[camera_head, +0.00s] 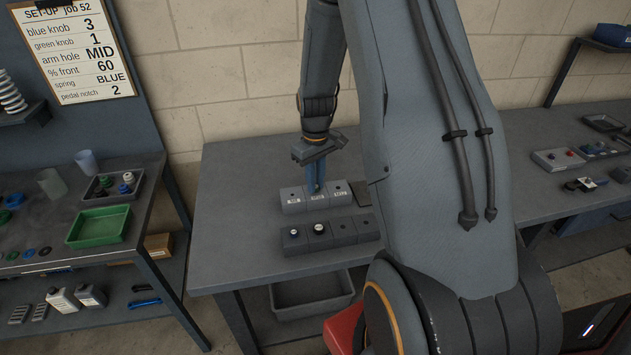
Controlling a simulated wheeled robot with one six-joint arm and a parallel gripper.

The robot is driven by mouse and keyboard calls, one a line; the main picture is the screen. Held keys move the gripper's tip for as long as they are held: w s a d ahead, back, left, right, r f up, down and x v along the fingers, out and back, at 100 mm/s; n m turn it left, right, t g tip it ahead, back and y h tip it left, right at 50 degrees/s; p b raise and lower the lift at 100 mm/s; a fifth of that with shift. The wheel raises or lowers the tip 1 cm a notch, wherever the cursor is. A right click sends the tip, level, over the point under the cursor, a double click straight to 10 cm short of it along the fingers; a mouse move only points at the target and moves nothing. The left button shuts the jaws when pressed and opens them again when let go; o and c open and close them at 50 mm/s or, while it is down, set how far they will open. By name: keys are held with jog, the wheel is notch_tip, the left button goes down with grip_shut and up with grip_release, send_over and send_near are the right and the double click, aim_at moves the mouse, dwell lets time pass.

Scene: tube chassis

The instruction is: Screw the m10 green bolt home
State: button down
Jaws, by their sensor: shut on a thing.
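My gripper (316,188) points straight down over the back row of grey labelled blocks (293,201) on the middle table. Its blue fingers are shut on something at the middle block. The fingers hide what they hold, and I cannot make out any green on it. I cannot tell how deep the held thing sits, or whether it touches the block. I see no green bolt elsewhere on this table.
A front row of dark blocks (343,232) holds two white-topped pieces at its left. A small dark plate (362,193) lies right of the back row. The table's (238,200) left side is clear. A green tray (99,226) stands on the left bench.

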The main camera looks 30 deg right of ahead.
jog(key=m, duration=0.3)
jog(key=shift+f, duration=0.1)
jog(key=m, duration=0.4)
jog(key=shift+m, duration=0.3)
jog(key=shift+m, duration=0.3)
jog(key=m, duration=0.5)
